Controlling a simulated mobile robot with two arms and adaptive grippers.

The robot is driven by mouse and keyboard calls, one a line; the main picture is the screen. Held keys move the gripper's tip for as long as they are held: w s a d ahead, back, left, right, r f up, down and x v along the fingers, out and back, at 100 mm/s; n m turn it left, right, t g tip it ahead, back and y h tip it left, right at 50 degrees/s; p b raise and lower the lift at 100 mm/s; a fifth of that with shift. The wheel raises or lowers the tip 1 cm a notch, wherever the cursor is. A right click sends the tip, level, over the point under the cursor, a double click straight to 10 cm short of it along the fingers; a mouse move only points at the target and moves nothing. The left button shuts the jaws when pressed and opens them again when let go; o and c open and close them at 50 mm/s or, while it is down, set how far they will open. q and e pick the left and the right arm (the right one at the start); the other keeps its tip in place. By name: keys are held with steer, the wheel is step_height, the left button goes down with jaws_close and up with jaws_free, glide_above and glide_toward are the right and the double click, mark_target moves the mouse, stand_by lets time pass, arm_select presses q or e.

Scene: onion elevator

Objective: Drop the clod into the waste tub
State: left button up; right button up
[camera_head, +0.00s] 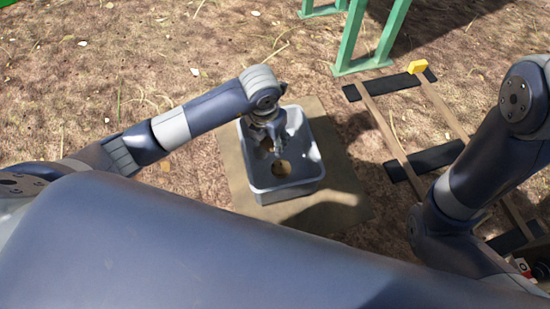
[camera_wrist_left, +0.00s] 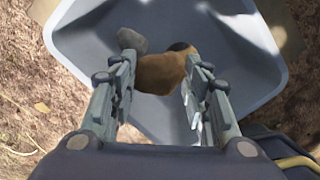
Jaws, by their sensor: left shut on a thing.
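The grey waste tub (camera_head: 309,178) stands below my left arm and fills much of the left wrist view (camera_wrist_left: 245,75). My left gripper (camera_head: 278,148) is over the tub's opening, pointing down. In the left wrist view its fingers (camera_wrist_left: 158,88) are shut on the brown clod (camera_wrist_left: 160,73), which sits between the fingertips above the tub's inside. The clod also shows in the head view (camera_head: 281,168), below the gripper. My right arm shows at the right edge, but its gripper is out of sight.
A grey stone (camera_wrist_left: 132,40) and a dark lump (camera_wrist_left: 180,46) show inside the tub. The tub stands on a tan mat (camera_head: 340,200). Green legs (camera_head: 350,45) stand behind.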

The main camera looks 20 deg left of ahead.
arm_select(q)
steer(key=shift+f, duration=0.1)
steer(key=o, duration=1.6)
steer(key=r, duration=0.4)
steer(key=s+r, duration=0.1)
steer(key=r, duration=0.7)
steer(key=shift+s+a, duration=0.2)
